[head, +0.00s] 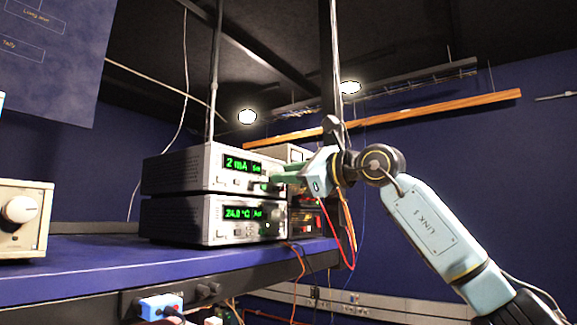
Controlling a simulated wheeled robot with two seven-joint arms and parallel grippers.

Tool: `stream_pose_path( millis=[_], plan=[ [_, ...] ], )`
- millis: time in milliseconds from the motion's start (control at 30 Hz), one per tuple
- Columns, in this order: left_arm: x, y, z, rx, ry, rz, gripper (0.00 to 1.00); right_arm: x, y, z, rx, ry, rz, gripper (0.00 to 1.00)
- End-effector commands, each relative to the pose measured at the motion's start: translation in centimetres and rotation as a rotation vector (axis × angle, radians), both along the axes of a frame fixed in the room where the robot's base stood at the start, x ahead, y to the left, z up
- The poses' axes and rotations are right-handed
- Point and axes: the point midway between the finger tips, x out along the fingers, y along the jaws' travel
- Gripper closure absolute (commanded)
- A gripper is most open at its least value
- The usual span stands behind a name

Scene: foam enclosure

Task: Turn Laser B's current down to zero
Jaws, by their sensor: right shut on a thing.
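A grey laser controller (178,172) sits on top of a second grey unit on the shelf. Its green display (243,166) shows a reading starting with 2 and ending in mA; the middle digits are too small to read surely. My right gripper (272,183) comes in from the right and is shut on the knob at the right of the upper unit's front. The fingers mostly hide the knob. No label naming Laser B is readable. My left gripper is not in view.
The lower unit (172,219) displays about 24.0 °C, with a knob (269,226) below my gripper. A cream box with a white knob (19,209) stands at left. Red and orange cables hang right of the stack. The blue shelf (95,262) is clear between.

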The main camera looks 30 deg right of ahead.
Motion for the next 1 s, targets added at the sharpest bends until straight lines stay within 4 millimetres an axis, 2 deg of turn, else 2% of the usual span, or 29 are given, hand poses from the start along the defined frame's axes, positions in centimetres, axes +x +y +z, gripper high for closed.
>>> stream_pose_path(
  millis=[100, 500, 1000],
  plan=[
    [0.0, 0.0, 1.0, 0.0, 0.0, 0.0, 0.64, 0.0, -0.1, 0.2, -0.1, -0.041, 0.0, 1.0],
    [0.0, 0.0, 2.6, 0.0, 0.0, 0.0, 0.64, 0.0, -0.1, 0.2, -0.362, -0.149, 0.0, 1.0],
    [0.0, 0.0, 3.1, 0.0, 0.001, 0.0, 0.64, 0.0, -0.1, 0.1, -0.459, -0.192, 0.0, 1.0]
  ],
)
